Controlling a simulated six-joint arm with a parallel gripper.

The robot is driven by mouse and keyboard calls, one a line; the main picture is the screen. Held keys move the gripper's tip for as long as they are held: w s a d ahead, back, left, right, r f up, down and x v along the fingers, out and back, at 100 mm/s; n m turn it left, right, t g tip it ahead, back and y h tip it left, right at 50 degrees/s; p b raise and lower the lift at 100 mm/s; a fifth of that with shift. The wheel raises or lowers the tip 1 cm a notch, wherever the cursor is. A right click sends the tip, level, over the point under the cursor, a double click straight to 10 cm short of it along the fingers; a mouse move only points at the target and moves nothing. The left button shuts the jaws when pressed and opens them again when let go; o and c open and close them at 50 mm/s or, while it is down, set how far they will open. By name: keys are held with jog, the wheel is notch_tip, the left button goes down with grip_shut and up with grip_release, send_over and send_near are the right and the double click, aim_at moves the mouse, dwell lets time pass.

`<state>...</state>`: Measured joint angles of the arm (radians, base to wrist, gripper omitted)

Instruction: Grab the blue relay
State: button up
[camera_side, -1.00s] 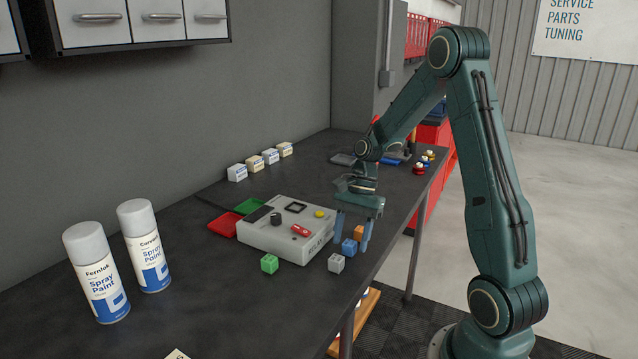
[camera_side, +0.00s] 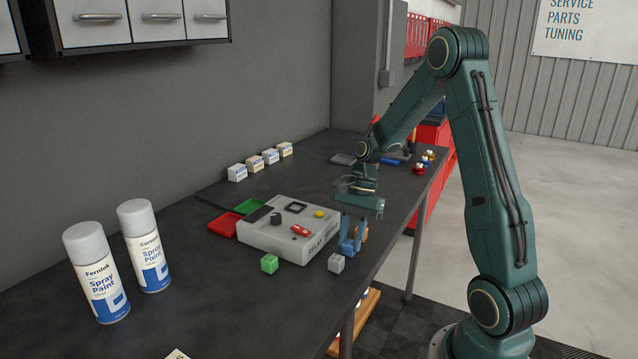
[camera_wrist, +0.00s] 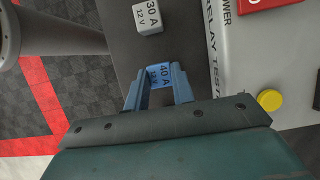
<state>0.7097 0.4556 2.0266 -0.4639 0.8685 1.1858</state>
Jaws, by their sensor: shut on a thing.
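The blue relay (camera_wrist: 160,76) is between the two fingers of my gripper (camera_wrist: 158,88) in the wrist view, with "40 A 12 V" on its top face. In the side view my gripper (camera_side: 353,244) points down at the table beside the relay tester, its fingers shut on the blue relay, which is mostly hidden by them there. The relay is at or close to the table top; I cannot tell whether it touches.
The grey relay tester (camera_side: 286,235) stands left of my gripper. A grey relay (camera_side: 336,263) and a green relay (camera_side: 269,264) sit in front. An orange relay (camera_side: 362,233) is close behind the fingers. Red (camera_side: 222,224) and green (camera_side: 248,206) trays and spray cans (camera_side: 144,246) stand left.

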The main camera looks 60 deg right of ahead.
aim_at(350, 241)
jog(key=shift+r, duration=0.15)
notch_tip(350, 241, up, 10)
dwell(0.6)
dwell(0.5)
